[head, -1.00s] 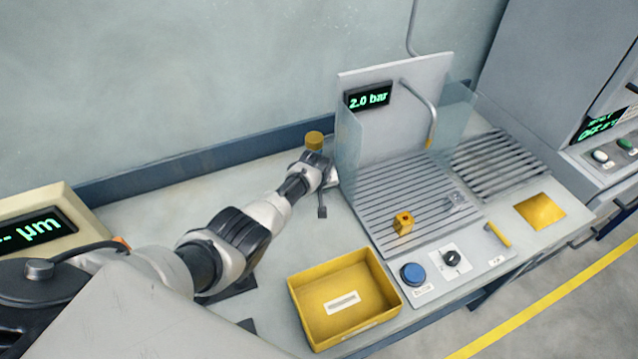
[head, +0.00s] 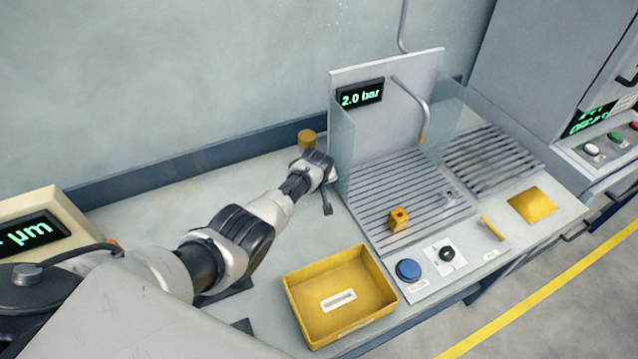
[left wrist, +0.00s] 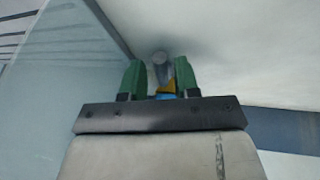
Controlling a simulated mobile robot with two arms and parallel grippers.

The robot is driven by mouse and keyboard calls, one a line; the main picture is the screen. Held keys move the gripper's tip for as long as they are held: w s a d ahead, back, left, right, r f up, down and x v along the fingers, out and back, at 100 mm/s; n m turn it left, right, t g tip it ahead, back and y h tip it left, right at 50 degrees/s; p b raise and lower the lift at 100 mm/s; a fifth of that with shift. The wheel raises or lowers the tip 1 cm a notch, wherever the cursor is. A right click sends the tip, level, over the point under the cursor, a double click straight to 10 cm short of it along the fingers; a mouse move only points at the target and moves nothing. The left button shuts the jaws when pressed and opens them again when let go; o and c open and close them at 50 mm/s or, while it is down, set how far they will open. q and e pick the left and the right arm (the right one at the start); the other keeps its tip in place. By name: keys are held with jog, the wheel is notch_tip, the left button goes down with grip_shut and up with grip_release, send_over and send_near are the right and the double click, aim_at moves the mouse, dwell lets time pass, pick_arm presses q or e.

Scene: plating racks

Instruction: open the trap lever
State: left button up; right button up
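My left gripper (head: 326,168) is at the left side of the rinse booth, beside its clear side panel and just below a yellow round cap (head: 307,138). The arm link hides most of it in the head view. In the left wrist view, the two green fingers (left wrist: 160,78) stand apart. A grey cylindrical end (left wrist: 160,62) shows between and beyond them, with a small yellow piece (left wrist: 169,87) and a blue bit lower in the gap. I cannot tell whether the fingers touch these, or which part is the trap lever. My right gripper is out of view.
The booth's clear panel (left wrist: 75,75) is close on the left in the wrist view. A yellow tray (head: 377,297) stands in front. A yellow block (head: 398,219) sits on the slatted grate (head: 375,180). A yellow handle (head: 492,228) and blue button (head: 408,270) are at the front.

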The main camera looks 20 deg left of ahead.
pick_arm(q)
jog(key=shift+o, duration=0.7)
jog(key=shift+s+r+p, duration=0.2)
jog(key=shift+r+p, duration=0.2)
jog(key=shift+r, duration=0.1)
jog(key=p+v, duration=0.1)
jog(key=v, duration=0.8)
jog(key=shift+s+r, duration=0.2)
jog(key=shift+r, duration=0.05)
